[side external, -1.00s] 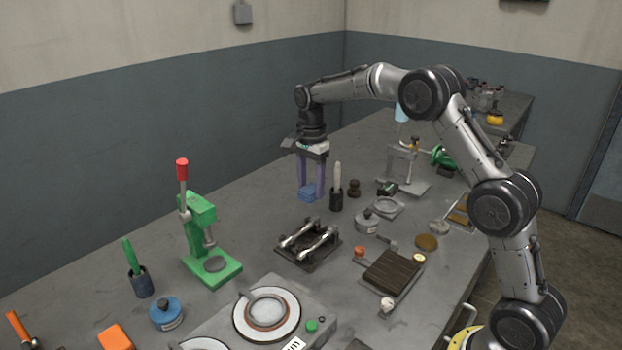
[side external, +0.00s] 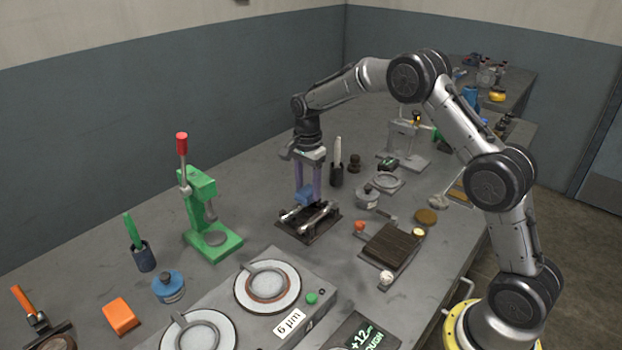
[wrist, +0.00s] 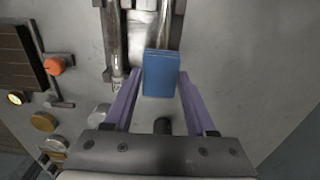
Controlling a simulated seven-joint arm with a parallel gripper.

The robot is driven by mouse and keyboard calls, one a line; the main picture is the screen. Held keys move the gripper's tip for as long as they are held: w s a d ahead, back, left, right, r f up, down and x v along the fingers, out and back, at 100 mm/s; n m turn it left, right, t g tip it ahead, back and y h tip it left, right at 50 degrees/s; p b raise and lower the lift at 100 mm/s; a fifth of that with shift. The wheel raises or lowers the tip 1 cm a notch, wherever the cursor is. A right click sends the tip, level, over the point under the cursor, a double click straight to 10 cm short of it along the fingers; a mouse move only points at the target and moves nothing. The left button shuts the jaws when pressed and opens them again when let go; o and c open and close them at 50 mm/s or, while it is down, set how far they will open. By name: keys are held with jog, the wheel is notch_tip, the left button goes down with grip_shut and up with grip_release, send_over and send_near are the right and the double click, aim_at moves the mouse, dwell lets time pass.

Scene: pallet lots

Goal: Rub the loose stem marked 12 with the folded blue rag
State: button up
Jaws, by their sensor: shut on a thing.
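My gripper (side external: 306,196) is shut on the folded blue rag (side external: 305,198), a small block-like pad between purple fingers. The rag (wrist: 161,73) also shows in the wrist view. It is over a dark rack (side external: 303,230) that holds two shiny metal stems lying side by side. The rag covers part of the right stem (wrist: 165,25) in the wrist view; the left stem (wrist: 116,40) is uncovered there. I cannot tell whether the rag touches the stem. No number is readable on either stem.
A green press (side external: 214,235) with a red-knobbed lever stands left of the rack. A dark wooden block (side external: 392,246) is to the right. A cup with a white tool (side external: 338,165) stands close behind my gripper. A round-plate machine (side external: 268,288) is in front.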

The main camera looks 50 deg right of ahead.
aim_at(285, 215)
jog(key=shift+a+f, duration=0.1)
jog(key=shift+a, duration=4.15)
jog(key=shift+d, duration=5.05)
jog(key=shift+a+r, duration=0.1)
jog(key=shift+r, duration=4)
